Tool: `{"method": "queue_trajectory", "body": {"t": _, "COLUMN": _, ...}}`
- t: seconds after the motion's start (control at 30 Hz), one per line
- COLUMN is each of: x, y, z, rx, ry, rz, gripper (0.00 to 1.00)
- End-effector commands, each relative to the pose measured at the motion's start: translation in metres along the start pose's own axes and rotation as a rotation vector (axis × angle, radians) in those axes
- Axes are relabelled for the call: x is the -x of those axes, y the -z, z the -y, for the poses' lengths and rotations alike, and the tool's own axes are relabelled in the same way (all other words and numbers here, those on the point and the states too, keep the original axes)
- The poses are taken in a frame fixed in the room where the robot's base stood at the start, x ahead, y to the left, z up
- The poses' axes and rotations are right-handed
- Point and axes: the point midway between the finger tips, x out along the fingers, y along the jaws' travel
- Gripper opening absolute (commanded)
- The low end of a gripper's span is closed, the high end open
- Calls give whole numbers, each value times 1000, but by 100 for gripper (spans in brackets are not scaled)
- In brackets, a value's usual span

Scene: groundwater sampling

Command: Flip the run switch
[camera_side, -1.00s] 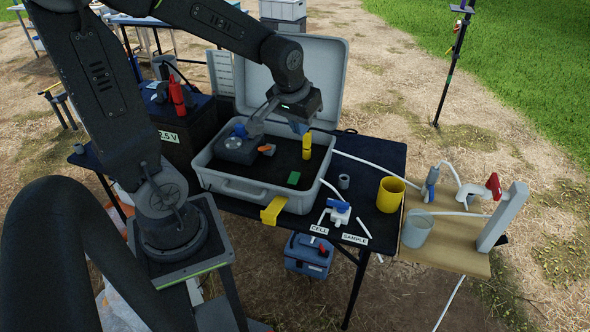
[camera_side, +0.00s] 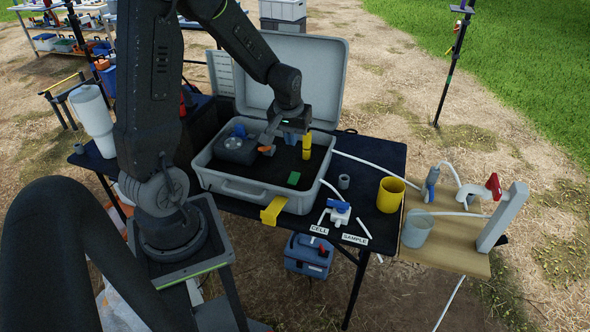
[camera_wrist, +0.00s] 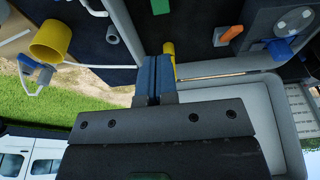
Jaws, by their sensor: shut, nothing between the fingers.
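An orange lever (camera_side: 267,149), which may be the run switch, sits in the open grey case (camera_side: 243,189), just right of the dark pump unit (camera_side: 235,149). The orange lever also shows at the upper right of the wrist view (camera_wrist: 230,35), beside the dark unit. My gripper (camera_side: 291,139) is above the case, right of the orange lever and apart from it. In the wrist view its blue fingers (camera_wrist: 154,65) are shut together with nothing between them. A grey part of my wrist comes down close to the lever in the side view.
A yellow cylinder (camera_side: 307,146) stands in the case close to my fingers. The raised lid (camera_side: 318,75) is behind. A green block (camera_side: 293,178) lies in the case. A yellow cup (camera_side: 390,194) and a blue-handled valve (camera_side: 339,211) are on the table to the right.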

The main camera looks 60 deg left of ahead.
Motion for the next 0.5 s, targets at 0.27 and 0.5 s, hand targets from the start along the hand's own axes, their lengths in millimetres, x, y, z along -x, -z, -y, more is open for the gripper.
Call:
{"method": "queue_trajectory", "body": {"t": 0.27, "x": -47, "y": -2, "z": 0, "rx": 0, "ry": 2, "rz": 7, "gripper": 0}}
{"method": "queue_trajectory", "body": {"t": 0.5, "x": -94, "y": -1, "z": 0, "rx": -1, "ry": 1, "rz": 5, "gripper": 0}}
